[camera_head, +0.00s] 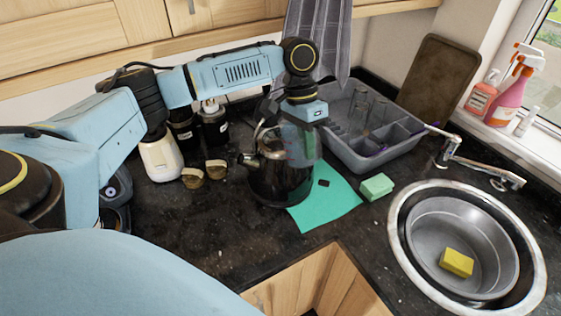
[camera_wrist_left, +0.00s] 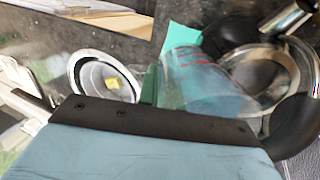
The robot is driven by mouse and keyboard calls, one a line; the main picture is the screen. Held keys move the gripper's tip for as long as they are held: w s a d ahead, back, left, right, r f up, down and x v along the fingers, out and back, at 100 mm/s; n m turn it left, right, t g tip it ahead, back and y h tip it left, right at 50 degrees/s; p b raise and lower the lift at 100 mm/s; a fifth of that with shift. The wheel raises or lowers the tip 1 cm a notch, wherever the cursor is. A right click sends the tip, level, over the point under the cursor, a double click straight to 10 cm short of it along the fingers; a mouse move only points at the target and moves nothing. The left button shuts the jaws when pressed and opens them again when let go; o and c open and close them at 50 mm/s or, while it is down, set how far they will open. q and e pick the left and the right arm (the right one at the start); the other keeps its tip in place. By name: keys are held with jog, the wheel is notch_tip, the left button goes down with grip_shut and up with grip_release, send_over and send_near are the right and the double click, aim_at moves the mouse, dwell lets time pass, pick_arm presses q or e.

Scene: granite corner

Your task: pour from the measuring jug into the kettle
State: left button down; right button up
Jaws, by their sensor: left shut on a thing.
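The kettle (camera_head: 277,184) is dark with a metal rim and stands on the black granite counter, partly on a green cloth. Its round opening (camera_wrist_left: 262,76) shows in the wrist view. The clear measuring jug (camera_head: 304,146), with red markings, is in front of or above the kettle's top. In the wrist view the jug (camera_wrist_left: 193,76) looks tilted, its wide end overlapping the kettle's opening. My left gripper (camera_head: 293,121) is shut on the jug, above the kettle; its fingertips are mostly hidden. I cannot tell whether anything is in the jug. My right gripper is out of view.
The green cloth (camera_head: 327,205) and a green sponge (camera_head: 376,187) lie right of the kettle. A grey dish rack (camera_head: 372,158) stands behind, and the sink (camera_head: 402,232) holds a basin with a yellow sponge (camera_head: 456,262). Jars and a white bottle (camera_head: 160,158) stand left.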

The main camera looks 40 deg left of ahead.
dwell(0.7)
pick_arm(q)
jog(key=shift+f+h+p, duration=0.4)
dwell(0.6)
jog(key=shift+d+f+g+h+p, duration=0.1)
jog(key=shift+f+g+h+p, duration=0.1)
jog(key=shift+g+h+p, duration=0.15)
jog(key=shift+f+g+h+p, duration=0.1)
jog(key=shift+g+h+p, duration=0.15)
jog(key=shift+h+p, duration=0.3)
dwell(0.8)
jog(key=shift+h, duration=0.6)
dwell(0.8)
